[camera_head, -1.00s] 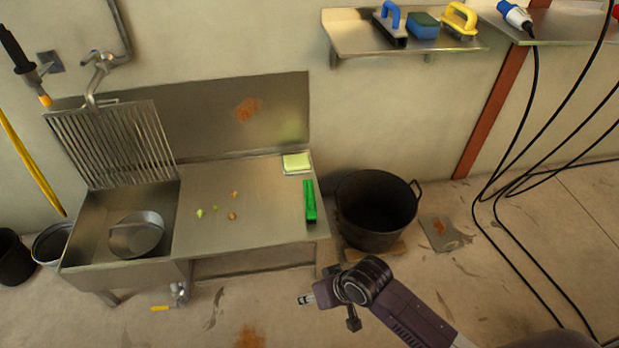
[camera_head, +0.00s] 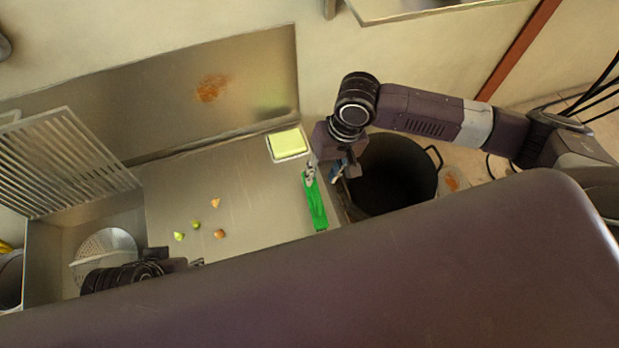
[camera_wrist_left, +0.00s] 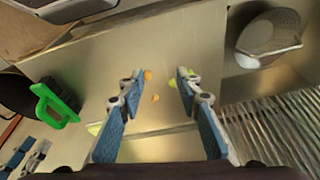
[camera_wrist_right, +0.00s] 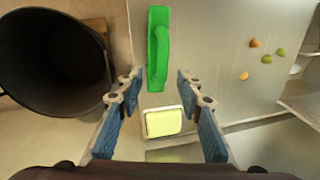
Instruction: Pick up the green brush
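The green brush (camera_head: 315,203) lies on the right part of the steel counter. It also shows in the left wrist view (camera_wrist_left: 55,104) and, between and beyond the open fingers, in the right wrist view (camera_wrist_right: 158,50). My right gripper (camera_head: 325,176) is over the counter's right edge, at the far end of the brush; in the right wrist view it is open and empty (camera_wrist_right: 157,88). My left gripper (camera_wrist_left: 155,85) is open and empty above the counter, facing the food scraps; in the head view its fingers are mostly hidden.
A yellow sponge in a dish (camera_head: 287,143) sits just behind the brush. A black bucket (camera_head: 392,175) stands right of the counter. Food scraps (camera_head: 196,225) lie mid-counter. A sink with a strainer (camera_head: 103,245) and a rack (camera_head: 60,165) are at left.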

